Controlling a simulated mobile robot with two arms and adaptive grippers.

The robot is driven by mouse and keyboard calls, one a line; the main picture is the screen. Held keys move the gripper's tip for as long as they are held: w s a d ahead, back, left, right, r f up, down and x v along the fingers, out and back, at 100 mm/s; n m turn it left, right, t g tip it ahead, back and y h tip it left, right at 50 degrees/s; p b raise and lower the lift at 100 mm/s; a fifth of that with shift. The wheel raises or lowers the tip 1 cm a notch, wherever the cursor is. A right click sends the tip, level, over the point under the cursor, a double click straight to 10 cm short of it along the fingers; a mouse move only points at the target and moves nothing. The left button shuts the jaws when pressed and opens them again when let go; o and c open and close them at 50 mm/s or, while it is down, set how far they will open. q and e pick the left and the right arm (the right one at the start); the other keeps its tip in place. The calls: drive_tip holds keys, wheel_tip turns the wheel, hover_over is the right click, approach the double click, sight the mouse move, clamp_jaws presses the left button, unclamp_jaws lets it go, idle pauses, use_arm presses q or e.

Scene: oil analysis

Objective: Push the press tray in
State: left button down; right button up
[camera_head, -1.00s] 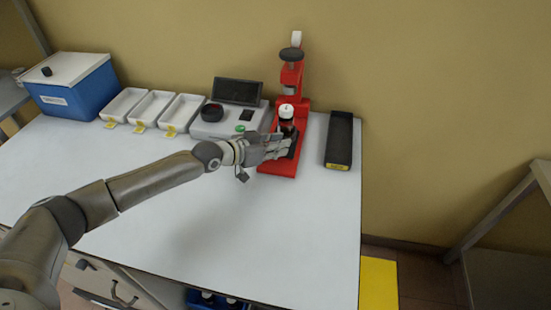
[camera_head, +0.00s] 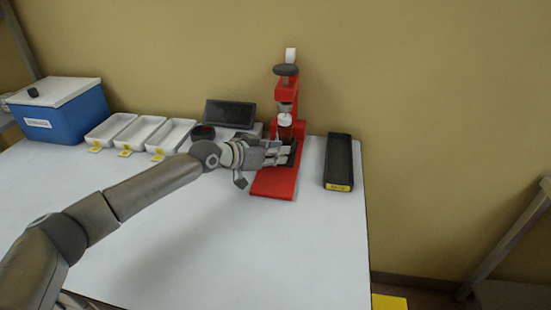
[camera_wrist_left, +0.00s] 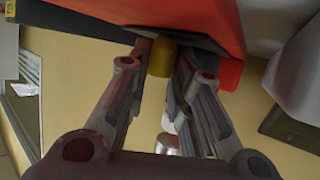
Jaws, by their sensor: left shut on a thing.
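The red press (camera_head: 288,92) stands at the back of the white table, its base (camera_head: 274,184) reaching forward. A white-topped piece (camera_head: 285,119) sits under its screw, close to the column. The dark press tray (camera_head: 292,160) shows only in part behind my left gripper (camera_head: 287,155). The gripper is low over the base, coming from the left. In the left wrist view, a brass-coloured knob (camera_wrist_left: 162,58) is between the fingers of my left gripper (camera_wrist_left: 163,66), by a dark plate (camera_wrist_left: 120,14) and the red press (camera_wrist_left: 216,22). My right gripper is not in view.
A black bin (camera_head: 339,162) stands right of the press. Left of it are a device with a dark screen (camera_head: 230,113), several white trays (camera_head: 140,132) and a blue box (camera_head: 62,112). The front of the table (camera_head: 220,240) is clear.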

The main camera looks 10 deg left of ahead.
use_arm(q)
drive_tip(key=shift+a, duration=0.1)
drive_tip(key=c, duration=1.7)
unclamp_jaws()
drive_tip(key=shift+w, duration=0.1)
drive_tip(key=o, duration=0.4)
drive_tip(key=shift+w+f, duration=0.1)
drive_tip(key=shift+w, duration=0.1)
drive_tip(key=shift+s, duration=0.2)
drive_tip(key=v, duration=1.2)
drive_tip(key=shift+w, duration=0.1)
